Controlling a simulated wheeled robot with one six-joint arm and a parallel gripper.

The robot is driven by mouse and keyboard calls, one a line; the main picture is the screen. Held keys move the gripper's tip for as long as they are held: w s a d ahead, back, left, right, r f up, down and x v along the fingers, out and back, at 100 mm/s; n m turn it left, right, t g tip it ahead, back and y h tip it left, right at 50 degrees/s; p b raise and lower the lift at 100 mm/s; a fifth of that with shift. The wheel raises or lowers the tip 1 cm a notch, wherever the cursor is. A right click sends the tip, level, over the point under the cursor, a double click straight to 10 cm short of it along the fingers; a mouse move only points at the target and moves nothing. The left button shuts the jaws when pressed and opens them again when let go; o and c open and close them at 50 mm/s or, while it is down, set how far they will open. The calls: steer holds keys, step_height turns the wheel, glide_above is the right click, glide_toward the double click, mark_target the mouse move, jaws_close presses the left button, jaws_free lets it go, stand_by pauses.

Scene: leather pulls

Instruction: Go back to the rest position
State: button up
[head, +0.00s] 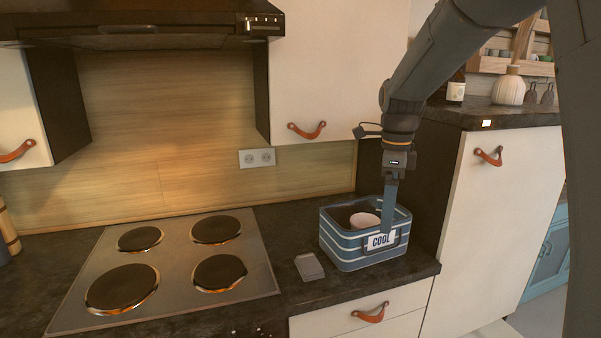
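My gripper (384,228) points down at the right side of a blue and white striped box (340,245) with a "COOL" label. The fingers overlap the box's right part and label in the picture. I see them edge-on as one dark strip, so I cannot tell whether they are open or shut. I also cannot tell whether they are inside the box or in front of it. A pale pink rounded thing (364,221) sits inside the box, to the left of the fingers. It looks apart from them.
A hob (180,270) with several dark burners is left of the box. A small grey flat object (309,267) lies between them. A dark hood (140,25) and white cupboard (340,70) hang above. A tall white cabinet (495,220) stands close on the right.

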steer(key=s+a+f+n+b, duration=0.1)
steer(key=s+f+n+b, duration=0.7)
steer(key=s+f+n, duration=1.3)
step_height(320, 180, down, 2)
steer(key=shift+a+n+t+b, duration=0.15)
steer(key=shift+n+t+b, duration=0.15)
steer(key=shift+n, duration=0.2)
